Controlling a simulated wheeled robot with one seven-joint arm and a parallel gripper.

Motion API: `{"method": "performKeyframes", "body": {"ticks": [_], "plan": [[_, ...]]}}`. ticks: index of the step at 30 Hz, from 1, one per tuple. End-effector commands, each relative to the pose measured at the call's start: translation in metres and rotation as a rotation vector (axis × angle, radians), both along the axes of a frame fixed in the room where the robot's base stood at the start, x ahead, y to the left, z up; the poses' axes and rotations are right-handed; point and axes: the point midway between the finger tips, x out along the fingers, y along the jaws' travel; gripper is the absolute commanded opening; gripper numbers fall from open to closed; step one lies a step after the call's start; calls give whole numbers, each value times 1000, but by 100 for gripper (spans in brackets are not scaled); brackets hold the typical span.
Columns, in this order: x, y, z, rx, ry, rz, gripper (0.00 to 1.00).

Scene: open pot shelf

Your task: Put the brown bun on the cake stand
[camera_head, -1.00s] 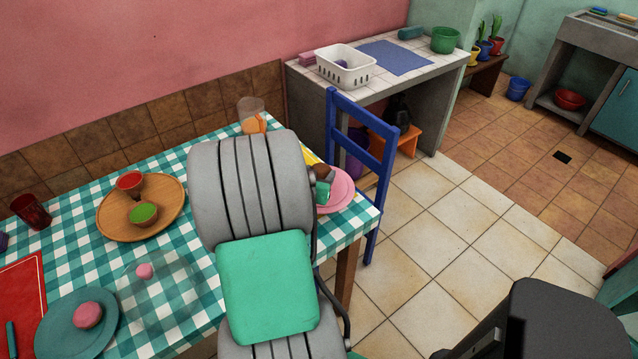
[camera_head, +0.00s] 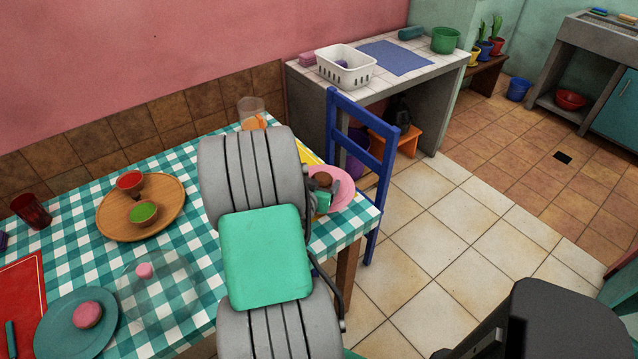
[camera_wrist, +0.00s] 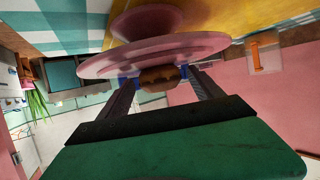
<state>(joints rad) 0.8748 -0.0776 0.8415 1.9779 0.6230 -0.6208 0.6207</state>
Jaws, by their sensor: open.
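The brown bun (camera_head: 323,180) rests on the pink cake stand (camera_head: 343,196) at the right end of the table. In the wrist view the picture is turned over, so the stand's plate (camera_wrist: 105,64) shows above the bun (camera_wrist: 160,80). My gripper (camera_wrist: 156,77) is open, with a blue-tipped finger to each side of the bun and a visible gap at least on one side. In the head view my gripper (camera_head: 320,201) is at the near left edge of the stand, partly hidden by my arm.
A clear cup (camera_head: 251,108) stands behind my arm, and a yellow cloth (camera_wrist: 215,18) lies by the stand. A wooden tray (camera_head: 115,222) with two bowls and a teal plate (camera_head: 52,335) with a pink bun are at left. A blue chair (camera_head: 362,142) stands close right of the table.

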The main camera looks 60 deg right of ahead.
Motion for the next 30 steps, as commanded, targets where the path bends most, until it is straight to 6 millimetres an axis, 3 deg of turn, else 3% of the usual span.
{"method": "performKeyframes", "body": {"ticks": [7,19,27,30], "plan": [[0,4,5,0,-1,2,75],[-11,90,41,-3,-3,8,75],[-17,110,48,3,1,0,75],[2,123,46,67,12,31,75]]}}
